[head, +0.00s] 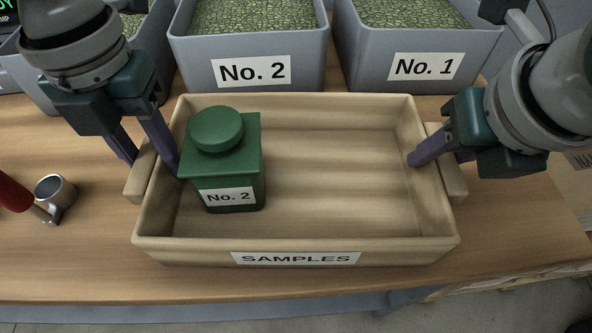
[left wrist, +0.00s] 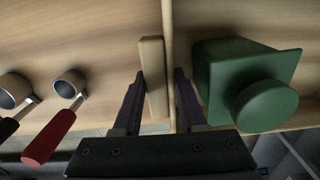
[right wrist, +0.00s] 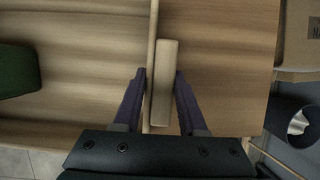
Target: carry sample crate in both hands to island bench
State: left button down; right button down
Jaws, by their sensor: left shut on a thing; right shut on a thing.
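The sample crate (head: 340,246) is a light wooden tray with a "SAMPLES" label on its near wall, on the wooden bench. A green square tin (head: 222,165) labelled "No. 2" stands upright in its left part; the rest of the crate is empty. My left gripper (head: 152,168) is shut on the crate's left handle, one finger inside the wall and one outside; the handle shows between the fingers in the left wrist view (left wrist: 152,80). My right gripper (head: 432,158) is shut on the right handle, which shows in the right wrist view (right wrist: 165,85).
Grey bins of green beans labelled "No. 2" (head: 250,70) and "No. 1" (head: 425,68) stand just behind the crate. The bench's front edge (head: 300,298) is close before the crate.

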pick_arm(q)
jog(key=shift+r, duration=0.1)
